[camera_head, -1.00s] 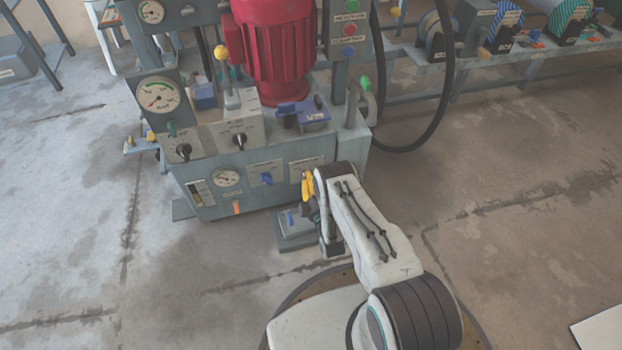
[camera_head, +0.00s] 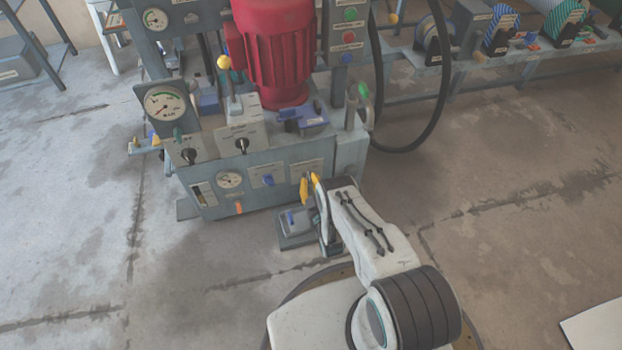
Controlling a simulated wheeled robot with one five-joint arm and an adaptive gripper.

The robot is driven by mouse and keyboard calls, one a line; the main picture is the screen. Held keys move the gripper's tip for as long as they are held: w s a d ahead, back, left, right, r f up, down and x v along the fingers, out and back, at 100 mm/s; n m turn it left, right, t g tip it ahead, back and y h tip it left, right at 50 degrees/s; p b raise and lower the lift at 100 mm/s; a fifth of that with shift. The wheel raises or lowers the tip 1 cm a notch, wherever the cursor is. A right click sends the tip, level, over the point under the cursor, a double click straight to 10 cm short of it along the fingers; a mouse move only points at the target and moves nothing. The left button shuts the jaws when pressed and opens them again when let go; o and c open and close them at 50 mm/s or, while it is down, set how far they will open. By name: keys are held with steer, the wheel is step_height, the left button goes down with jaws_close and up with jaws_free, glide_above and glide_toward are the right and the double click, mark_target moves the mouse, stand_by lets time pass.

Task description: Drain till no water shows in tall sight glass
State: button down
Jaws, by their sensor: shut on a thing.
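The grey press tank stands ahead, with a tall, narrow sight glass (camera_head: 203,195) at the left of its front panel. The glass is too small here to read its water level surely. A yellow handle (camera_head: 304,191) shows at the right end of the panel, below a label plate. My gripper (camera_head: 312,190) is at this handle and looks shut on it; my own wrist hides much of the grip.
A grey box with a blue part (camera_head: 292,221) is on the floor below the grip, close to my wrist. A red motor (camera_head: 275,60) and a round gauge (camera_head: 165,103) are above. A black hose (camera_head: 443,75) hangs at right. Floor at right is open.

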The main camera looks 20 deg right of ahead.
steer(key=m, duration=0.4)
steer(key=shift+a+f, duration=0.2)
steer(key=m, duration=0.4)
steer(key=shift+f, duration=0.1)
steer(key=shift+a+m, duration=0.1)
steer(key=shift+m, duration=0.4)
steer(key=c, duration=1.1)
jaws_free()
